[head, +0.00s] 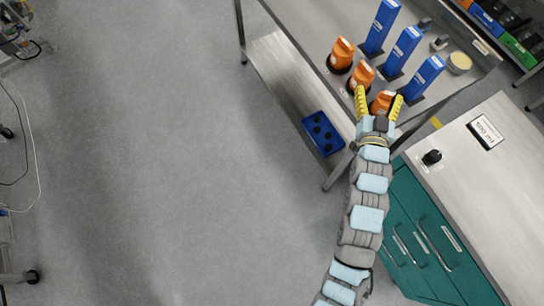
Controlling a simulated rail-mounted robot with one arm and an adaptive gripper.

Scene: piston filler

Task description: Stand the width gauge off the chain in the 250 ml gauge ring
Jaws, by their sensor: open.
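My gripper (378,97) has its yellow fingers spread at the near edge of the metal bench. The nearest orange piece (382,102) shows between the fingers; I cannot tell whether they touch it. Two more orange pieces, (362,76) and (341,54), stand behind it in a row, in dark round holders. Three tall blue pieces, (423,78), (402,51) and (380,26), stand upright in a row to their right. No label is readable on the pieces, so I cannot tell which is the width gauge or which holder is the 250 ml ring.
A teal cabinet (412,235) with a grey top is at the right. On it are a small black knob-like object (432,157) and a framed sign (486,132). A blue tray (322,133) lies on the bench's lower shelf. A round yellowish dish (459,62) sits behind the blue pieces.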

